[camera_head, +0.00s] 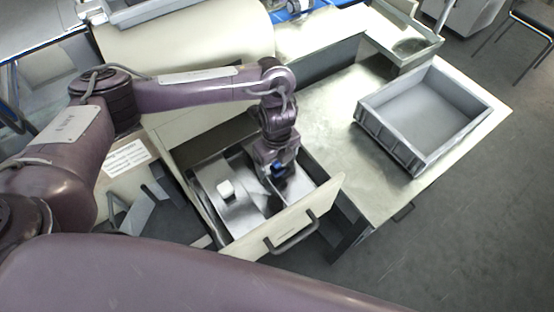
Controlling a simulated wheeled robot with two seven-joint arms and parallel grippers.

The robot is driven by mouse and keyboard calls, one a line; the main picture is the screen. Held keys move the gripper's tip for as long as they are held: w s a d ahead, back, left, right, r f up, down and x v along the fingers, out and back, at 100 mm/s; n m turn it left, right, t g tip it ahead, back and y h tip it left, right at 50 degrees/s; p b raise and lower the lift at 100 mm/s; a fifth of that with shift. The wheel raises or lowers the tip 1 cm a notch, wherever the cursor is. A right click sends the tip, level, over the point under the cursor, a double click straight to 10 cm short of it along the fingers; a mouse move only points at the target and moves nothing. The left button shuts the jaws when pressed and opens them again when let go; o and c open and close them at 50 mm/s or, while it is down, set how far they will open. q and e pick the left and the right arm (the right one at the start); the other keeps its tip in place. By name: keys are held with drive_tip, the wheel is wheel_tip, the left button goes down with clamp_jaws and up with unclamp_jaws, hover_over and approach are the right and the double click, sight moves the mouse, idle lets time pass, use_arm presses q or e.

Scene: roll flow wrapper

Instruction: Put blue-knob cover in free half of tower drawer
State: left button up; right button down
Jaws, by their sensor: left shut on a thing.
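The tower drawer (318,205) is pulled open, with a cream front and a dark handle. My left gripper (277,178) reaches down into the right part of the drawer, shut on the blue knob (278,168) of a cover. The gripper and wrist hide most of that cover, and I cannot tell whether it touches the drawer floor. My right gripper is not in view.
A grey empty crate (425,112) stands on the pale table (335,112) right of the drawer. A metal tray (408,45) is behind it. The cream machine housing (190,50) rises behind my left arm. Bare tabletop lies between drawer and crate.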

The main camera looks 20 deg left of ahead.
use_arm(q)
drive_tip(key=o, duration=1.6)
drive_tip(key=shift+o, duration=1.2)
wheel_tip(320, 180, up, 8)
drive_tip(key=shift+f+p, duration=0.1)
drive_tip(key=shift+p, duration=0.5)
